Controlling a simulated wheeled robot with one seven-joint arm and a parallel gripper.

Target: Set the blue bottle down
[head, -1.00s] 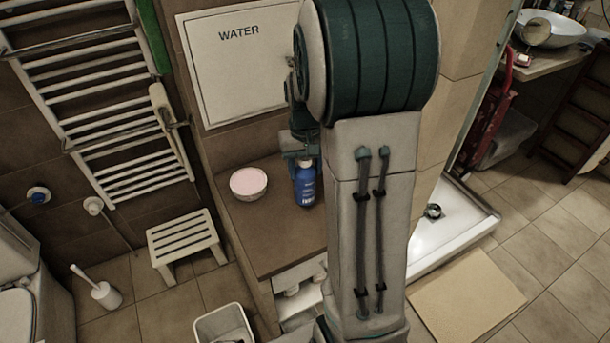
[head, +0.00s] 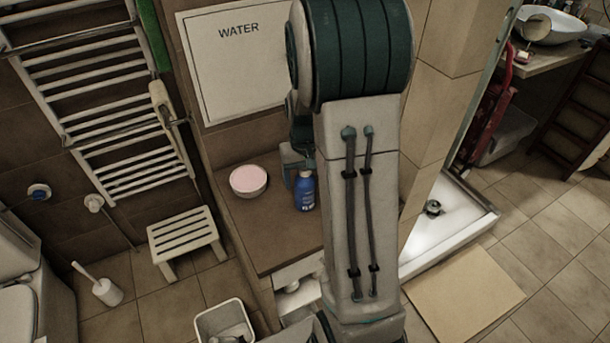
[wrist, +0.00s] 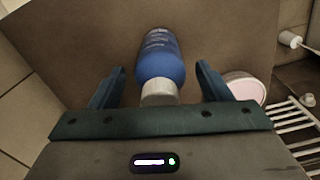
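The blue bottle (head: 305,191) with a white cap stands upright on the brown counter (head: 262,236), just right of a bowl. In the wrist view the bottle (wrist: 160,62) lies between the two fingers of my gripper (wrist: 160,72), with its cap toward me. A gap shows between the bottle and each finger, so my gripper is open and does not hold it. In the head view my arm hides most of the gripper and the right part of the counter.
A bowl with pink contents (head: 248,180) stands close left of the bottle; it also shows in the wrist view (wrist: 244,88). A wall panel marked WATER (head: 240,62) is behind. A white stool (head: 186,238) and a bin (head: 223,322) stand on the floor at left.

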